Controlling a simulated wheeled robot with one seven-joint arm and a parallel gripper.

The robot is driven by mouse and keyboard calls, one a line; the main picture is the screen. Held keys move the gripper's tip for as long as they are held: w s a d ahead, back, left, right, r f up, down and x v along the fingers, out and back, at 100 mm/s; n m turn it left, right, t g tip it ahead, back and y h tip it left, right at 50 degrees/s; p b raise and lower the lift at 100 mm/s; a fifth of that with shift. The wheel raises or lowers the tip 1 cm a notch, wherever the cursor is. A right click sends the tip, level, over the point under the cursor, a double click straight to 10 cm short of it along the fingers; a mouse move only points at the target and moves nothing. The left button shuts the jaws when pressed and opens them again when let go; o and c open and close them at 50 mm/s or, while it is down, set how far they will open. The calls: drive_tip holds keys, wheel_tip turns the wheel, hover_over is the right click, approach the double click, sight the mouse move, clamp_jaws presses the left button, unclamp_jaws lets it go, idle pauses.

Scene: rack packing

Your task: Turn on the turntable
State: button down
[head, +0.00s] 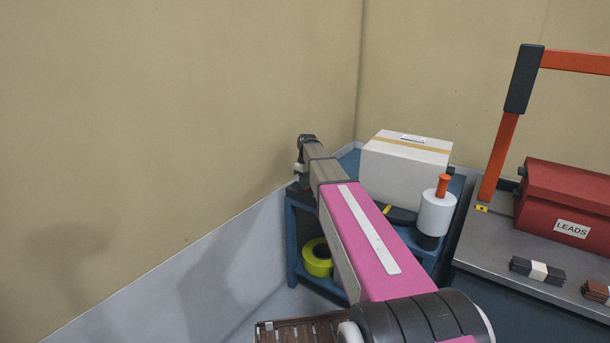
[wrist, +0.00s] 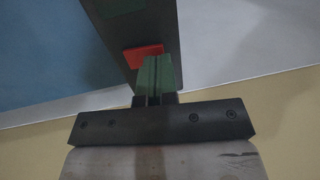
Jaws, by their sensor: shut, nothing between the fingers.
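In the head view, a dark round turntable (head: 402,215) with a yellow mark shows under a white taped box (head: 405,165) on a blue bench (head: 350,163). My arm covers part of it. My gripper (head: 303,178) is at the bench's left end, small and partly hidden by the arm. In the wrist view, my gripper's green fingers (wrist: 157,75) are together and empty. They overlap the lower edge of a red switch (wrist: 143,53) on a dark panel (wrist: 165,28). A green patch (wrist: 120,6) shows further up the panel. I cannot tell whether the fingertips touch the switch.
A stretch-wrap roll with an orange handle (head: 437,210) stands right of my arm. A yellow tape roll (head: 317,257) is on the lower shelf. At right, a grey worktop (head: 484,238) holds a red LEADS box (head: 565,205). A wall closes the left side.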

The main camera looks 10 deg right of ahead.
drive_tip(key=shift+f, duration=0.45)
drive_tip(key=shift+s+a+f, duration=0.1)
drive_tip(key=shift+f, duration=0.1)
drive_tip(key=shift+w+d+r, duration=0.35)
drive_tip(key=shift+w+d, duration=0.2)
drive_tip(key=shift+w, duration=0.05)
drive_tip(key=shift+r, duration=0.1)
idle(0.3)
